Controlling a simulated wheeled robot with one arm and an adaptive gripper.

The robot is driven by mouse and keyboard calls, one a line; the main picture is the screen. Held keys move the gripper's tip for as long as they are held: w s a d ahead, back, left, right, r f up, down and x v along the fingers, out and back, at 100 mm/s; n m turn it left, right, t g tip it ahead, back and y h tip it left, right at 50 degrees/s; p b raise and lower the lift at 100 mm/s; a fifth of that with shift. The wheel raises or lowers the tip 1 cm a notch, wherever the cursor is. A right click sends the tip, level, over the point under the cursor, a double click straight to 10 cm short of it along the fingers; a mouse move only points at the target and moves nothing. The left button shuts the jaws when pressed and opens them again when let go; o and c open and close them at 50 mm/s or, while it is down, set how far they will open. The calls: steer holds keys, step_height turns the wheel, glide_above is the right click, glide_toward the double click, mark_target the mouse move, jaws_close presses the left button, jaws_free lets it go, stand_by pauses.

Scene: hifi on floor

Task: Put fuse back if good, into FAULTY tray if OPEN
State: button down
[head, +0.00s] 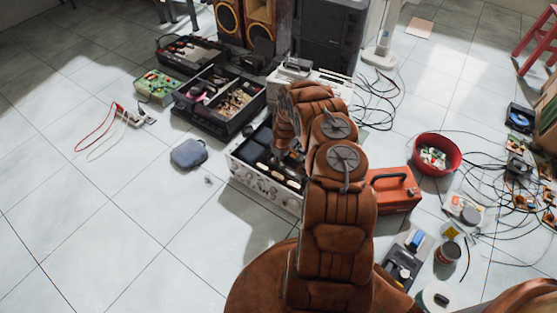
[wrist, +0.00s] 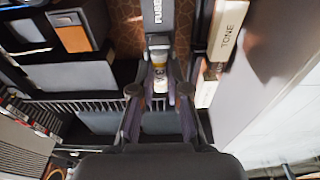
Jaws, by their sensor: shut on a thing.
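My gripper (wrist: 159,98) points down into the open silver amplifier (head: 262,188). In the wrist view its two fingers are shut on a small fuse (wrist: 159,78), a pale cylinder with a yellowish band and dark print. The fuse is at the near end of a dark holder (wrist: 158,18) marked FUSE. I cannot tell whether it is seated there or just in front of it. In the head view my arm hides the fuse and most of the fingers. A white meter-like device (head: 133,117) with red and white leads lies on the floor at left. I cannot make out a tray labelled FAULTY.
A black compartment case (head: 219,128), a green circuit board (head: 155,86) and a blue-grey pouch (head: 188,153) lie left of the amplifier. An orange box (head: 397,195) and a red bowl (head: 436,171) stand right. Cables spread at right; the front-left floor is clear.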

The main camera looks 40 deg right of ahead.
steer(key=shift+s+f, duration=0.1)
steer(key=shift+f, duration=0.05)
steer(key=c, duration=1.1)
jaws_free()
steer(key=shift+s+d+r, duration=0.1)
steer(key=shift+s+r, duration=0.1)
steer(key=shift+r, duration=1.8)
steer(key=shift+s+d+r, duration=0.1)
steer(key=shift+s+r, duration=0.15)
steer(key=shift+r, duration=1.7)
steer(key=shift+s+d+r, duration=0.1)
steer(key=shift+s+r, duration=0.1)
steer(key=shift+r, duration=1.8)
